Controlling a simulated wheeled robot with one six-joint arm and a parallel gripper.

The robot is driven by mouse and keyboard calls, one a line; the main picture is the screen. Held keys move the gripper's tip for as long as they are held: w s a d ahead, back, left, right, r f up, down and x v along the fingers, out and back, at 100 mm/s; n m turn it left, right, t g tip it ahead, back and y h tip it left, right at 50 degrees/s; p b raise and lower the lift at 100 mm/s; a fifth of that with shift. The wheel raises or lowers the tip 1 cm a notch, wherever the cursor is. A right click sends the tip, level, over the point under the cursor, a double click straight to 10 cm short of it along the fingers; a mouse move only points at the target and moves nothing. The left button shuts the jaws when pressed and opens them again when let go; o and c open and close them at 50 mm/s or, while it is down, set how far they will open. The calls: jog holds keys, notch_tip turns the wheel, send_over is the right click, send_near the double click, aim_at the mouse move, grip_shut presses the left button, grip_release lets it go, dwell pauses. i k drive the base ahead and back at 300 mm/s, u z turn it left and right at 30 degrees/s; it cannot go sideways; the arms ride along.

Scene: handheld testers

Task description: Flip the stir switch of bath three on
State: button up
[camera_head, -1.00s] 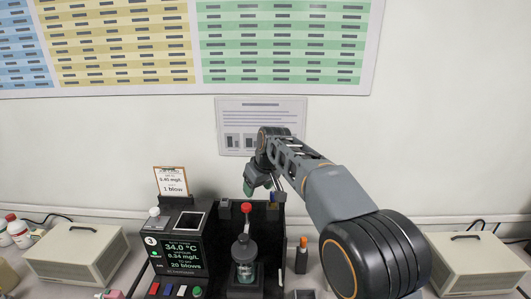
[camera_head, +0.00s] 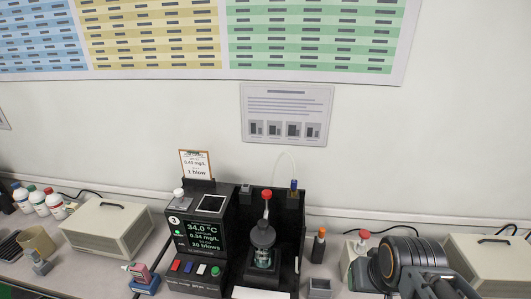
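Bath three is the black unit marked 3 (camera_head: 180,243), left of centre. Its screen (camera_head: 203,234) reads 34.0 °C, 0.34 mg/L and 20 blows. A dark, red-topped vessel (camera_head: 264,240) stands in the open black bay to the right of the screen. My gripper does not show; only my arm's dark round joint and links are seen at the lower right.
A pink-and-blue bottle (camera_head: 142,277) stands left of the unit. An orange-topped marker-like item (camera_head: 319,245) and small grey block (camera_head: 319,287) stand right of it. Beige boxes (camera_head: 106,233) sit at both sides. A card (camera_head: 195,164) rises behind the unit.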

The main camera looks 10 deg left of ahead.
aim_at(201, 269)
jog(key=k, duration=0.5)
jog(key=z, duration=0.95)
jog(key=i, duration=0.4)
jog(key=u, duration=2.85)
jog(key=i, duration=0.4)
